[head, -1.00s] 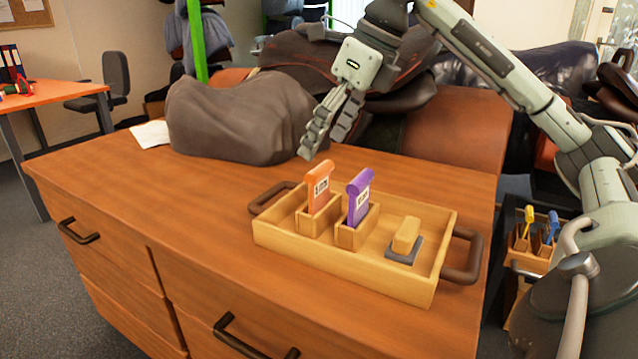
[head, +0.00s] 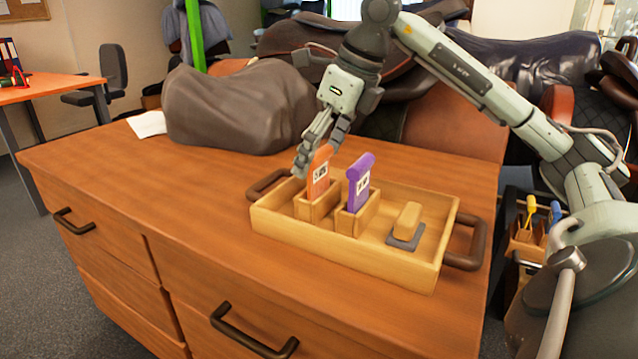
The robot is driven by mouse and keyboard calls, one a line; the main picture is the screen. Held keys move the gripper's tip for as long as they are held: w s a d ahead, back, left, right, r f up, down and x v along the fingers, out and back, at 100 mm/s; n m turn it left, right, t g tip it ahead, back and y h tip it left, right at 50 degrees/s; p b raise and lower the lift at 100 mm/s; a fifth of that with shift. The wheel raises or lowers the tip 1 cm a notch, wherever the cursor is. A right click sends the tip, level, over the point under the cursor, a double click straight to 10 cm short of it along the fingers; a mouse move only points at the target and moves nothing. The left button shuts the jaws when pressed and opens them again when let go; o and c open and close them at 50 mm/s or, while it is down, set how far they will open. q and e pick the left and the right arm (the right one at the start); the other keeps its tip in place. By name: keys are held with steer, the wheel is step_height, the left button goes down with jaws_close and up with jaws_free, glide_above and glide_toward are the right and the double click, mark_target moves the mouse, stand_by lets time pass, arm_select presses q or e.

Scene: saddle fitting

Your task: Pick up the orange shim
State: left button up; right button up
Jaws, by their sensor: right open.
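The orange shim (head: 320,180) stands upright in a small wooden slot holder at the left side of the wooden tray (head: 350,262). A white label shows on its front. My right gripper (head: 312,160) points down at the top of the orange shim, its fingers open. One finger overlaps the shim's upper left edge in the picture; I cannot tell whether it touches. The shim's top is partly hidden by the fingers. My left gripper is not in view.
A purple shim (head: 358,185) stands in its own holder just right of the orange one. A yellow block (head: 407,219) on a grey base sits at the tray's right. A grey covered lump (head: 235,110) lies behind on the wooden cabinet.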

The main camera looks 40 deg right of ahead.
steer(key=shift+f, duration=0.1)
steer(key=c, duration=1.2)
steer(key=shift+o, duration=0.2)
